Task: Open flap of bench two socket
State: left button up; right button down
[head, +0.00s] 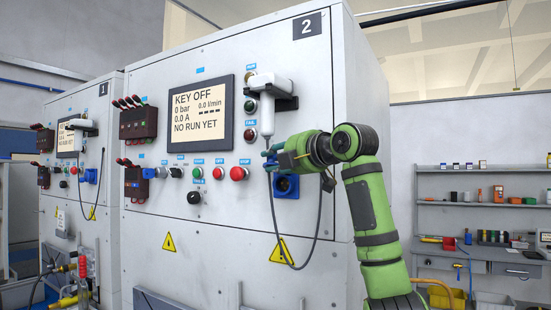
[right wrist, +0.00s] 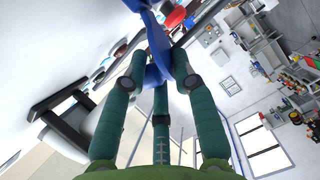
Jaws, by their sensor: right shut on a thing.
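Bench two (head: 225,245) is the large grey cabinet marked 2. Its blue socket (head: 286,188) sits on the front, right of the red buttons, and its dark round opening shows. My right gripper (head: 271,160) is just above the socket, reaching in from the right. In the right wrist view the gripper (right wrist: 160,70) has its fingers closed around a blue part (right wrist: 157,45), which looks like the socket's flap. The flap seems raised, but the fingers hide much of it in the head view. My left gripper is in neither view.
A white handheld device (head: 268,82) rests in a black holder above the gripper, and a dark cable (head: 318,225) loops down beside the socket. Red buttons (head: 238,174) lie to the left. Bench one (head: 108,215) stands further left; shelves (head: 480,203) are at right.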

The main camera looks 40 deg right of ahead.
jog(key=shift+d+r+m+p, duration=0.25)
jog(key=shift+r+m+p, duration=0.35)
jog(key=shift+r+p, duration=0.35)
jog(key=shift+d+f+m+g+p, duration=0.15)
jog(key=shift+m+g+p, duration=0.15)
jog(key=shift+p, duration=0.15)
jog(key=shift+y, duration=0.3)
jog(key=shift+f, duration=0.1)
jog(key=c, duration=1)
grip_release()
jog(key=shift+f, duration=0.1)
jog(key=shift+s, duration=0.1)
jog(key=s+a+r, duration=0.1)
jog(key=s+r, duration=0.1)
jog(key=s, duration=0.9)
jog(key=shift+s, duration=0.3)
